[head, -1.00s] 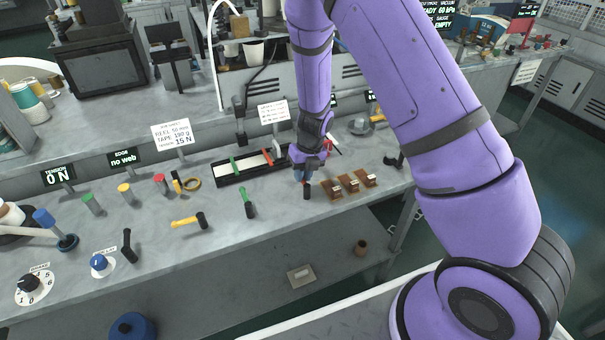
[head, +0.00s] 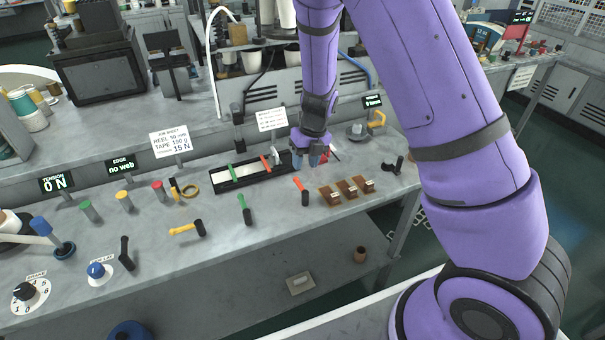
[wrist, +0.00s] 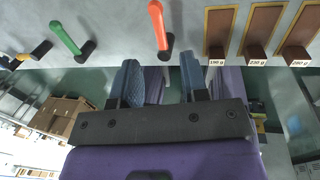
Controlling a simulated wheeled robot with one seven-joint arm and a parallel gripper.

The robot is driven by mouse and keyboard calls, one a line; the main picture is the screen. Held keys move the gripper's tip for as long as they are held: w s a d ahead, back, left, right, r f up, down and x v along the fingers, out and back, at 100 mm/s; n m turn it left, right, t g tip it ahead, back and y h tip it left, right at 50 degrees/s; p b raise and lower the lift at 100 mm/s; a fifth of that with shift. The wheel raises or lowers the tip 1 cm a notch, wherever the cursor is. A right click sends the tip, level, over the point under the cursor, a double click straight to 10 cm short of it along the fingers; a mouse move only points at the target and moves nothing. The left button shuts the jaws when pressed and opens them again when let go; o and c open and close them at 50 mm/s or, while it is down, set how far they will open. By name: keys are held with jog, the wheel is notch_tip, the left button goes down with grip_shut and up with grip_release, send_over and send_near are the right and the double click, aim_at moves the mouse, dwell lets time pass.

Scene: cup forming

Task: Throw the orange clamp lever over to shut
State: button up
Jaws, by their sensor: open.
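The orange clamp lever (head: 301,185) sits on the grey bench, left of the wooden weight blocks. Its orange handle points toward the back of the bench from a black base at its near end. The lever also shows in the wrist view (wrist: 157,25), upper middle, beyond my fingertips. My gripper (head: 312,160) is open and empty, with blue fingers, just behind and above the lever, apart from it. In the wrist view my gripper (wrist: 160,72) has its two fingers spread with a clear gap.
A green lever (head: 243,204) and a yellow lever (head: 186,229) stand to the left. Three wooden weight blocks (head: 349,189) are close on the right. A black-framed white track (head: 240,176) with green and red handles lies behind left.

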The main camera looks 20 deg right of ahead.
jog(key=shift+d+r, duration=0.2)
jog(key=shift+r, duration=0.75)
jog(key=shift+d+r, duration=0.2)
jog(key=shift+r, duration=0.75)
jog(key=s+d+r+n+t, duration=0.1)
jog(key=s+r+n, duration=0.3)
jog(key=r+n, duration=0.25)
jog(key=s+r+n+y, duration=0.1)
jog(key=s+r+n, duration=0.3)
jog(key=r+n, duration=0.3)
jog(key=s+d+r+n+t, duration=0.1)
jog(key=s+r+n, duration=0.4)
jog(key=r, duration=0.3)
jog(key=s+d+r+n+t+h, duration=0.1)
jog(key=s+r+n, duration=0.3)
jog(key=s+n, duration=0.4)
jog(key=s+d+r+n+t+h, duration=0.2)
jog(key=s+r+n, duration=0.2)
jog(key=s+n, duration=0.4)
jog(key=shift+s+d+n, duration=0.2)
jog(key=shift+s+n, duration=0.1)
jog(key=shift+n, duration=0.15)
